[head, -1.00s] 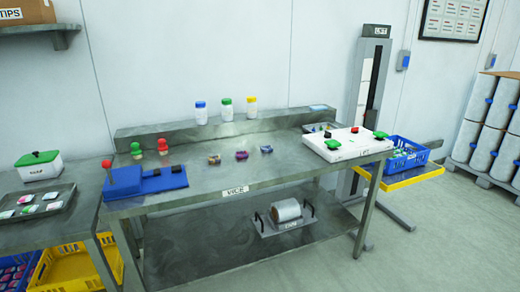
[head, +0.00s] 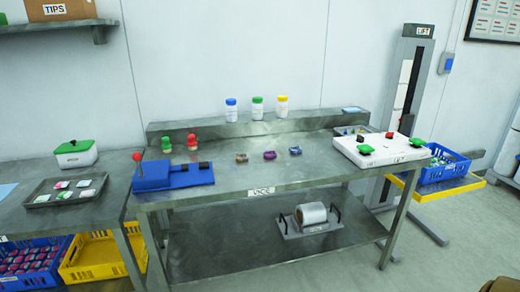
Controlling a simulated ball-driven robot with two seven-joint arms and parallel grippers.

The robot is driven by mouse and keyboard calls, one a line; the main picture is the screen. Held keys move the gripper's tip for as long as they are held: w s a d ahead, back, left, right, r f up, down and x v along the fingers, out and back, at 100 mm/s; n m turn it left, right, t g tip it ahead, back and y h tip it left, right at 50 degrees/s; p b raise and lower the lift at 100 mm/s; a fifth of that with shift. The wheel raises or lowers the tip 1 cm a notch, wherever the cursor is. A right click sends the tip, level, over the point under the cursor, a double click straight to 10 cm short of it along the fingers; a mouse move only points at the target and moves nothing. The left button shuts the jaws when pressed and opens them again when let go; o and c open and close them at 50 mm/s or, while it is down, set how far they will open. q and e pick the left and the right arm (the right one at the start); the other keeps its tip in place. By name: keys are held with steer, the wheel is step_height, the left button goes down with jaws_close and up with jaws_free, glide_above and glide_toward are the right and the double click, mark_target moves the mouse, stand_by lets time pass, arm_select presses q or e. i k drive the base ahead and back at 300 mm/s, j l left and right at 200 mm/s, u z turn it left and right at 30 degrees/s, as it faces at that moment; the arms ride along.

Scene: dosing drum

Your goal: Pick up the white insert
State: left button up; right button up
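A flat white slab (head: 393,152) lies at the right end of the metal workbench (head: 240,178). Neither of my grippers is in view.
A blue fixture with a red-knobbed lever (head: 165,178) stands at the bench's left. Small coloured parts (head: 270,155) lie mid-bench. Bottles (head: 257,108) stand on the back ledge. A white roll (head: 311,213) sits on the lower shelf. A blue crate (head: 445,165) stands right.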

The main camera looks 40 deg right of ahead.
mark_target(297, 150)
steer(key=l+u, duration=0.3)
steer(key=l, duration=0.4)
steer(key=l+u, duration=0.3)
steer(key=l, duration=0.35)
steer(key=k+l+u, duration=0.25)
steer(key=l, duration=0.4)
steer(key=i+l, duration=0.05)
steer(key=i, duration=0.05)
